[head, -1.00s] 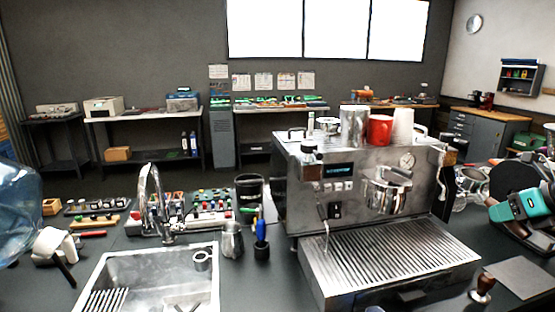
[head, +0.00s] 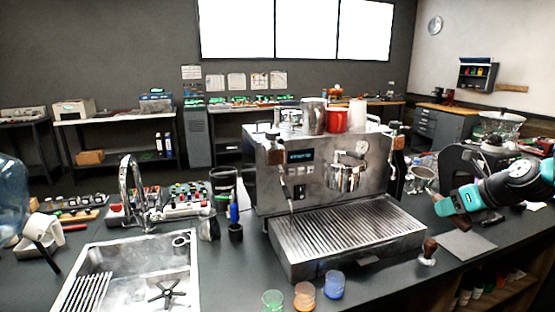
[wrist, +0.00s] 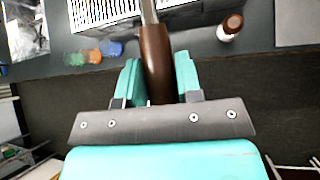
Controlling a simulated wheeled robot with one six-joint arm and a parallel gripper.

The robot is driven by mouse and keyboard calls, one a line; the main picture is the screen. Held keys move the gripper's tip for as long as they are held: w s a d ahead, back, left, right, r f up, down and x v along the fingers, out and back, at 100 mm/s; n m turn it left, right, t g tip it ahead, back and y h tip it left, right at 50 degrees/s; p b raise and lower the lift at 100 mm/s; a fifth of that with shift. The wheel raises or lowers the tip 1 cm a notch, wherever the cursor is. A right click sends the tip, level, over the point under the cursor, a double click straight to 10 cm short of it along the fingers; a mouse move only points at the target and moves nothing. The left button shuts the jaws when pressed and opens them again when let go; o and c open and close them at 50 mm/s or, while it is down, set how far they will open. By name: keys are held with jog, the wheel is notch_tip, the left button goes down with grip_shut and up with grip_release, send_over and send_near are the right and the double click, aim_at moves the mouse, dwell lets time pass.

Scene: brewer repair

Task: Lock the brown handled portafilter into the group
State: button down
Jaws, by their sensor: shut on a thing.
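My gripper (wrist: 157,82) is shut on the brown handle of the portafilter (wrist: 154,52) in the wrist view. The handle points up the picture and its metal neck runs out of the top edge, so the basket is hidden. In the head view my gripper (head: 446,205) is at the right, above the counter and apart from the espresso machine (head: 308,188). The group (head: 345,178) is the chrome round part on the machine's front, to the left of my gripper. The portafilter is hardly visible in the head view.
The slotted drip tray (head: 345,232) lies below the group. A brown-handled tamper (head: 429,250) stands right of it by a grey mat (head: 468,245). Green, orange and blue cups (head: 304,296) stand in front. A sink (head: 130,270) is at left.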

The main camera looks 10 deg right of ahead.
jog(key=a+f+b, duration=0.1)
jog(key=a+f, duration=0.3)
jog(key=a, duration=0.4)
jog(key=w+a+f+b, duration=0.1)
jog(key=a+f, duration=0.4)
jog(key=a, duration=0.3)
jog(key=a+f+b, duration=0.2)
jog(key=a+f, duration=0.2)
jog(key=a, duration=0.4)
jog(key=shift+w+f, duration=0.25)
jog(key=shift+f, duration=0.15)
